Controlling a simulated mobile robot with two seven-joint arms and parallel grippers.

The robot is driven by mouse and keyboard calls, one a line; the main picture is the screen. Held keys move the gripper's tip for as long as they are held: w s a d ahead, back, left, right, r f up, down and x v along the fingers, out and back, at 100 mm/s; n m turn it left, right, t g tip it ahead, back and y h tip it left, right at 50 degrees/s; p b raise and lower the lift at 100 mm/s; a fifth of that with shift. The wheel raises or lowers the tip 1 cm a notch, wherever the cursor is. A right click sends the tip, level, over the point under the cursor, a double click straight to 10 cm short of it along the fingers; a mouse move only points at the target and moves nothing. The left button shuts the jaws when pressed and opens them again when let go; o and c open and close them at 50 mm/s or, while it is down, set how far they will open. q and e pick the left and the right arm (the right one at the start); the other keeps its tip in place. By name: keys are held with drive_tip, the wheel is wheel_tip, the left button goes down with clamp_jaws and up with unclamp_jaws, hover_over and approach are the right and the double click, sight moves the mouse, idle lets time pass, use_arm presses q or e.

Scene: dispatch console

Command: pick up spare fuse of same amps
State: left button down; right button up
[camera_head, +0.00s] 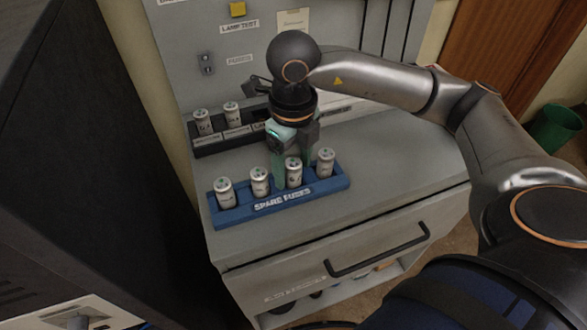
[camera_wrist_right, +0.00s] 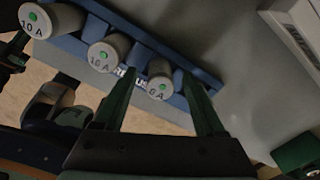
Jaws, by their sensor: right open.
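A blue tray marked SPARE FUSES (camera_head: 283,201) holds several upright pale fuses in a row on the grey console top. My right gripper (camera_head: 292,165) is open over the row, fingers down, near the third fuse from the left (camera_head: 293,173). In the right wrist view, the open fingers (camera_wrist_right: 160,108) reach down on either side of a fuse marked 6 A (camera_wrist_right: 160,87). A fuse marked 10 A (camera_wrist_right: 46,21) stands at the upper left, and another fuse (camera_wrist_right: 107,53), its marking hard to read, stands between them. My left gripper is not in view.
A dark holder (camera_head: 228,141) with two fuses (camera_head: 203,122) stands behind the tray, partly hidden by my right gripper. A drawer handle (camera_head: 380,252) juts out from the console front. The console top right of the tray is clear.

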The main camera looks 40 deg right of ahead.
clamp_jaws()
idle(0.6)
